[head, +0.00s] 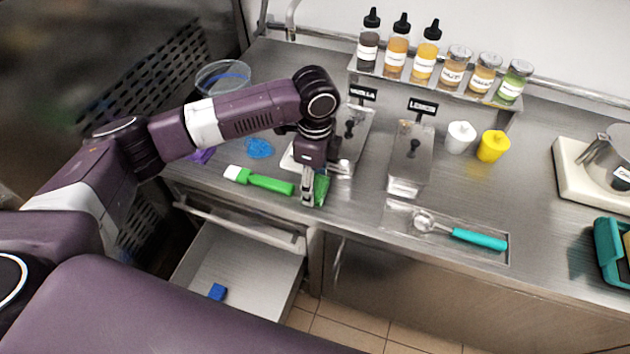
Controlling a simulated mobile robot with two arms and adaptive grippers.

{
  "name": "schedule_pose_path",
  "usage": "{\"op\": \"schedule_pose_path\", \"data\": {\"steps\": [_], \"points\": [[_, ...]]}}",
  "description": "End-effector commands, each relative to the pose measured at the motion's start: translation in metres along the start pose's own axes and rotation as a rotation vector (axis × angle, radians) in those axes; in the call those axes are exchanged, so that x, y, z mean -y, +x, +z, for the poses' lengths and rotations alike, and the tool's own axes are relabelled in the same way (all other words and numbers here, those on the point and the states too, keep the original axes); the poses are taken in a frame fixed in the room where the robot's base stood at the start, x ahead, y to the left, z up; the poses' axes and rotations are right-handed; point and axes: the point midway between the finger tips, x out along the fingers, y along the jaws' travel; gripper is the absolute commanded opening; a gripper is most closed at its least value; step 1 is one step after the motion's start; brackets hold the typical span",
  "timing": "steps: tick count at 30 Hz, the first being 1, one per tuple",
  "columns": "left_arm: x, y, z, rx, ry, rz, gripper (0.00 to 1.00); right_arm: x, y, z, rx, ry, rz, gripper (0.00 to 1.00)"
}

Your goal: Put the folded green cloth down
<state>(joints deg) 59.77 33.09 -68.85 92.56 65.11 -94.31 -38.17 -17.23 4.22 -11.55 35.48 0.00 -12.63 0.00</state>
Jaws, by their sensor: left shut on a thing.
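In the head view my left gripper (308,190) points down over the steel counter, near its front edge. It is shut on the folded green cloth (321,188), which shows as a small green piece beside the fingers. Part of the cloth is hidden by the gripper. I cannot tell whether the cloth touches the counter. A green-handled brush (262,181) with a white end lies just left of the gripper. My right gripper is not in view.
Right of the gripper stand the lidded containers labelled vanilla and lemon (410,160). A scoop with a teal handle (470,237) lies in a shallow tray. Below the counter a drawer (240,258) is open with a blue block (217,292) in it. Bottles stand on the rear shelf (440,88).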

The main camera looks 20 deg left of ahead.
Motion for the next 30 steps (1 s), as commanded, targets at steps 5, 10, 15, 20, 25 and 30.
{"op": "schedule_pose_path", "data": {"steps": [5,10,15,20,25,30], "points": [[0.0,0.005,0.0,0.001,0.0,0.0,0.31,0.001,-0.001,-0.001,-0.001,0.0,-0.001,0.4],[0.0,0.006,0.0,0.0,0.0,0.0,0.31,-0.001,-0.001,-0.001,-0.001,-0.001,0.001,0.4],[0.0,0.008,0.0,0.0,0.0,0.0,0.61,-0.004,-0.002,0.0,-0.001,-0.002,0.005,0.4],[0.0,0.008,0.0,0.0,0.0,0.0,0.61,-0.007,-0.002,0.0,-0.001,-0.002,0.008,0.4],[0.0,0.005,0.0,0.0,0.0,-0.001,0.61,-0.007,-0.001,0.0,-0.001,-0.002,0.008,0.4],[0.001,-0.014,-0.001,-0.002,0.001,-0.004,0.61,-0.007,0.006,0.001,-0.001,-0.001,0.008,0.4]]}}
